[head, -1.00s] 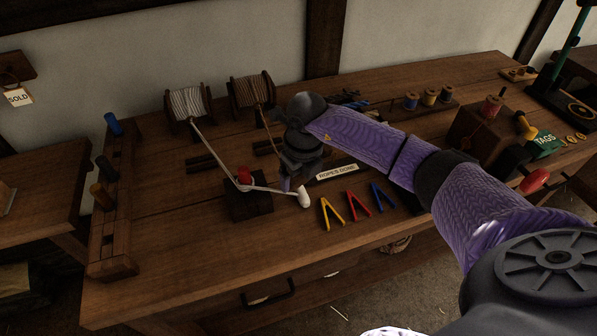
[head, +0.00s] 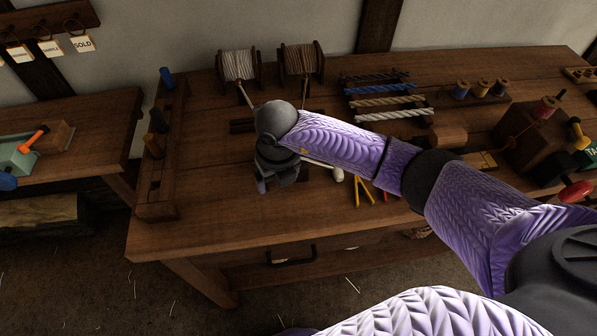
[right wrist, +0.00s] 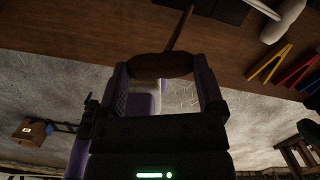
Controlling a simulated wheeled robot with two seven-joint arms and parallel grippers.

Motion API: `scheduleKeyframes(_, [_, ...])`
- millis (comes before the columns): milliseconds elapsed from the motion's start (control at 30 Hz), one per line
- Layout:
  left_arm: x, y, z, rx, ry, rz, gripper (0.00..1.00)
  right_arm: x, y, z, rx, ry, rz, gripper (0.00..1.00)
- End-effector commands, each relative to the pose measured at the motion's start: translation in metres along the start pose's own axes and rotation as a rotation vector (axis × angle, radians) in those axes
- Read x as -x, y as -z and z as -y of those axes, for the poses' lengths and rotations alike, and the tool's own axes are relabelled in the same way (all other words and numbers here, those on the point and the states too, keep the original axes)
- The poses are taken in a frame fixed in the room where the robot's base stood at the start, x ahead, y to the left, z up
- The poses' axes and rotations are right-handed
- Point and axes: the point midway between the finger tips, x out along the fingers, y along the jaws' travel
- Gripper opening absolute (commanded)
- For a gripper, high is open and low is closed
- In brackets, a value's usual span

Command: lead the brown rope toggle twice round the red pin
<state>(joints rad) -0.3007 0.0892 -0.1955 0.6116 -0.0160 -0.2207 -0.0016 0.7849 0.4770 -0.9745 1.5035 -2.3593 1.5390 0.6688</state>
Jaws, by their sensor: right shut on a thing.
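My right gripper (head: 274,182) is low over the front part of the bench in the head view. In the right wrist view its two fingers are shut on the brown toggle (right wrist: 162,65), which lies crosswise between the tips. The brown rope (right wrist: 182,28) runs from the toggle up out of that view. In the head view the rope (head: 305,88) comes down from the brown spool (head: 302,62) and passes behind my arm. The red pin and most of its dark block are hidden behind my right gripper and forearm. My left gripper is not in view.
The white toggle (head: 337,174) lies right of my gripper; its pale rope comes from the grey spool (head: 238,67). A wooden rack with pegs (head: 157,165) stands at left. The bench front left is clear.

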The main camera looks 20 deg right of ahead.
Motion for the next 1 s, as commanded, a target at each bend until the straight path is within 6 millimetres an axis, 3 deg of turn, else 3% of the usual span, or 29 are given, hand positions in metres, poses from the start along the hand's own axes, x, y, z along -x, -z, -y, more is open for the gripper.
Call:
scheduleKeyframes(433, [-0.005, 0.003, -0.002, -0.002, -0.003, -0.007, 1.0, -0.001, -0.005, -0.007, 0.001, 0.0, 0.0, 0.31])
scheduleKeyframes(633, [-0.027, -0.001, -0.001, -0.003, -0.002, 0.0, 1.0, -0.007, -0.024, -0.022, 0.001, -0.001, 0.0, 0.31])
scheduleKeyframes(867, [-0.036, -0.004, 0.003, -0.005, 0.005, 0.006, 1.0, -0.006, -0.036, -0.029, 0.0, 0.0, 0.001, 0.31])
scheduleKeyframes(1000, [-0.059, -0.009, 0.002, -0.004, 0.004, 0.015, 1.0, -0.012, -0.053, -0.034, 0.001, 0.001, 0.0, 0.31])
